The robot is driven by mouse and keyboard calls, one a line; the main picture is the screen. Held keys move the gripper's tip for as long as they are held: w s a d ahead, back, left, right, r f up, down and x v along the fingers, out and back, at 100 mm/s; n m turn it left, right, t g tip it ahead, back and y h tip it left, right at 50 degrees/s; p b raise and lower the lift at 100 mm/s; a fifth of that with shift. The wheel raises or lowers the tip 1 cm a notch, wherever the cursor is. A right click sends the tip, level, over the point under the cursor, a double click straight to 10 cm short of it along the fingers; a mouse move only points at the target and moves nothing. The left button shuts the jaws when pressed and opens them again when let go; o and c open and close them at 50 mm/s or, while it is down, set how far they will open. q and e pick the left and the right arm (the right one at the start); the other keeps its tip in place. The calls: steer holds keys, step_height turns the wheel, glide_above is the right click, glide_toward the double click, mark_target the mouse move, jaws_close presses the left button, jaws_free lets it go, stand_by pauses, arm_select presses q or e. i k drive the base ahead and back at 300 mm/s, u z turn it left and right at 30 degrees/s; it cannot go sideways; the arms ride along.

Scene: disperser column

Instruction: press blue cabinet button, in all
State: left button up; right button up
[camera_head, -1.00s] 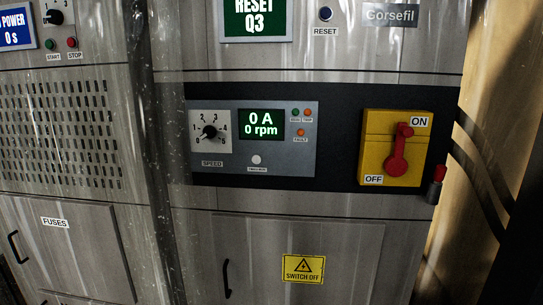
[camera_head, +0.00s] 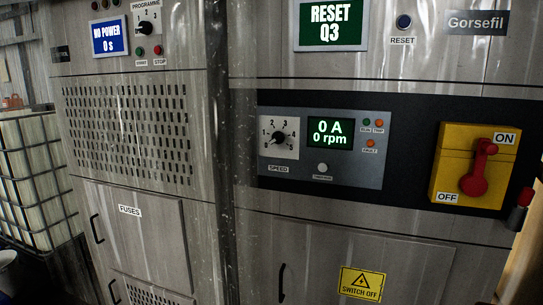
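The blue button (camera_head: 404,22) is a small round knob labelled RESET, at the top right of the cabinet front (camera_head: 300,240). It sits to the right of a green screen (camera_head: 332,24) that reads "RESET Q3". Neither of my grippers is in view, so nothing is seen touching the button.
A yellow switch (camera_head: 476,168) with a red handle is at the right. A speed panel (camera_head: 345,172) shows 0 A, 0 rpm. A blue screen (camera_head: 110,36) reads "NO POWER". A white caged container (camera_head: 38,180) stands at the far left. The space before the cabinet looks clear.

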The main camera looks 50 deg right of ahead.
mark_target(404, 22)
steer(key=u, duration=0.45)
steer(key=i, duration=2.3)
steer(key=z, duration=3.6)
